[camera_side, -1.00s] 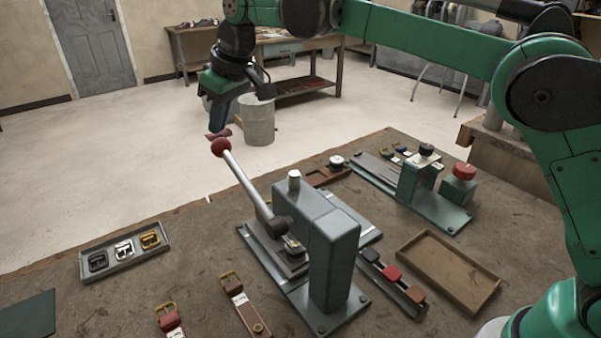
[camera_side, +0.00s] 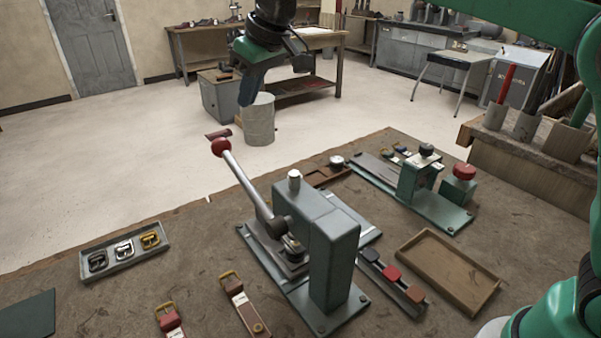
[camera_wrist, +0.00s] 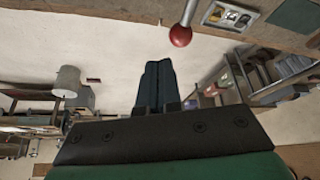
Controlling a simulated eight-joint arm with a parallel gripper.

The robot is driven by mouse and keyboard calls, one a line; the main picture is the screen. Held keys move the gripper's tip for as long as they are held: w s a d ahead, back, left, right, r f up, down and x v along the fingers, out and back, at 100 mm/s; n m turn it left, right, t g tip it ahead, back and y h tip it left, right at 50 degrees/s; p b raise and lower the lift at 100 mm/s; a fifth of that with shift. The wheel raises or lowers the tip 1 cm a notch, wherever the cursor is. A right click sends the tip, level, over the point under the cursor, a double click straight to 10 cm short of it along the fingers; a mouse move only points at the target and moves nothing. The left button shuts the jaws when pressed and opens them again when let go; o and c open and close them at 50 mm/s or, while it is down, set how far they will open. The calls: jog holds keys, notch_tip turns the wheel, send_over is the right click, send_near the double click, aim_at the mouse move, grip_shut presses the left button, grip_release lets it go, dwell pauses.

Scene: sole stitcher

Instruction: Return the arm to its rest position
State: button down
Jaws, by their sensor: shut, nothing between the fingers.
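My gripper (camera_side: 246,98) hangs high in the upper middle of the side view, with the room's floor behind it. In the wrist view its two dark fingers (camera_wrist: 157,72) lie together, shut, with nothing between them. The green lever press (camera_side: 333,245) stands on the brown workbench (camera_side: 205,290) in the side view. Its lever with a red ball (camera_side: 221,147) leans up to the left, below my gripper and apart from it. The red ball also shows at the top of the wrist view (camera_wrist: 180,36).
A tray of buckles (camera_side: 124,252) lies at the left and an empty brown tray (camera_side: 447,270) at the right. A green device with a red knob (camera_side: 464,172) stands at the back right. Straps (camera_side: 240,305) lie in front. The air around my gripper is clear.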

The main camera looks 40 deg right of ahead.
jog(key=s+d+f+m+t, duration=0.1)
jog(key=s+d+f, duration=0.2)
jog(key=s, duration=0.3)
jog(key=s+d+f+m+h, duration=0.1)
jog(key=s+d+f+m, duration=0.1)
jog(key=s+d+f, duration=0.2)
jog(key=s+d+f+m+t+h, duration=0.1)
jog(key=s+d+f, duration=0.2)
jog(key=s, duration=0.5)
jog(key=shift+s+d+f+m+t, duration=0.15)
jog(key=shift+d+f+m+t, duration=0.2)
jog(key=shift+d, duration=0.5)
